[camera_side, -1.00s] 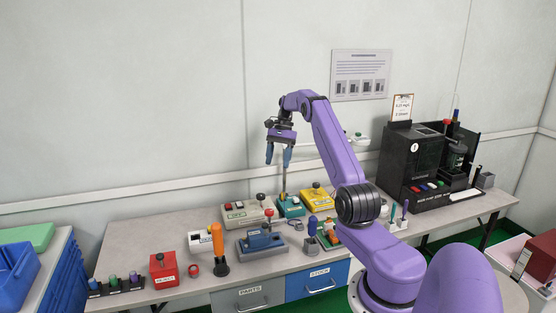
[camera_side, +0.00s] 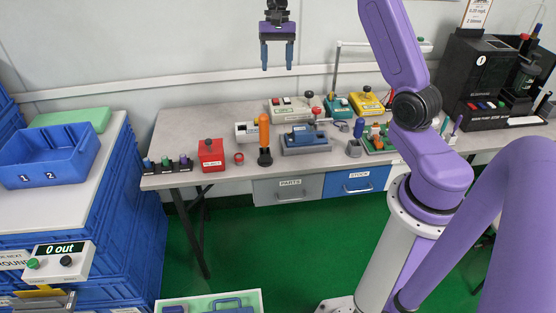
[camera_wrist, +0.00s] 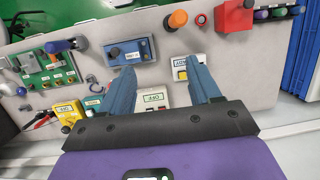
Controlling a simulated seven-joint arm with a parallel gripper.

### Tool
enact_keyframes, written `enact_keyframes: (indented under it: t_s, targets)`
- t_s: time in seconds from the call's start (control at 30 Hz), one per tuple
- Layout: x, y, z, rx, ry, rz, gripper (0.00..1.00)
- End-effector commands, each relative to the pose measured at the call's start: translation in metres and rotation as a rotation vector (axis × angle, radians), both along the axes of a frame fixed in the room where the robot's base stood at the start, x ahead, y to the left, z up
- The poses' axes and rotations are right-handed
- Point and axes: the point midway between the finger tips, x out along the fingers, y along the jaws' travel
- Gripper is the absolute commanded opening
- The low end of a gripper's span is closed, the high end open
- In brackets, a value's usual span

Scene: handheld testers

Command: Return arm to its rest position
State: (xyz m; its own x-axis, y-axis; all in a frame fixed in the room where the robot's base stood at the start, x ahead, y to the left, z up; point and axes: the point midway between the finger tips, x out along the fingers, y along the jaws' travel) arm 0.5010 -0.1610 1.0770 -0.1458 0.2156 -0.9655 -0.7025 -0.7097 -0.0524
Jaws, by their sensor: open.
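My gripper (camera_side: 277,55) is raised high above the bench, near the wall, pointing down. Its two blue fingers are apart with nothing between them. In the wrist view the fingers of my gripper (camera_wrist: 165,85) spread over the bench, with testers below and apart from them. My purple arm reaches up from its pedestal at the right; its upper part leaves the top of the side view.
The bench (camera_side: 185,124) holds a red box (camera_side: 211,154), an orange-handled tool (camera_side: 264,140), a blue-grey tester (camera_side: 305,138), a yellow tester (camera_side: 366,104) and a black machine (camera_side: 480,75). A blue bin (camera_side: 55,157) stands at left. Air around my gripper is clear.

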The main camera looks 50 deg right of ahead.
Motion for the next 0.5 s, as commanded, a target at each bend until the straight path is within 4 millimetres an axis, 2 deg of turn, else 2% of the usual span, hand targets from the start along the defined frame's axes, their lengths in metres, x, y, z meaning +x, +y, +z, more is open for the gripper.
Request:
enact_keyframes:
  t_s: [0.03,0.2,0.37,0.5]
  targets:
    - [-0.006,0.025,0.006,-0.007,-0.014,0.084,0.62]
    - [-0.038,0.099,0.016,-0.029,-0.057,0.358,0.62]
    - [-0.083,0.156,0.022,-0.041,-0.101,0.620,0.62]
    - [-0.130,0.193,0.024,-0.047,-0.143,0.850,0.62]
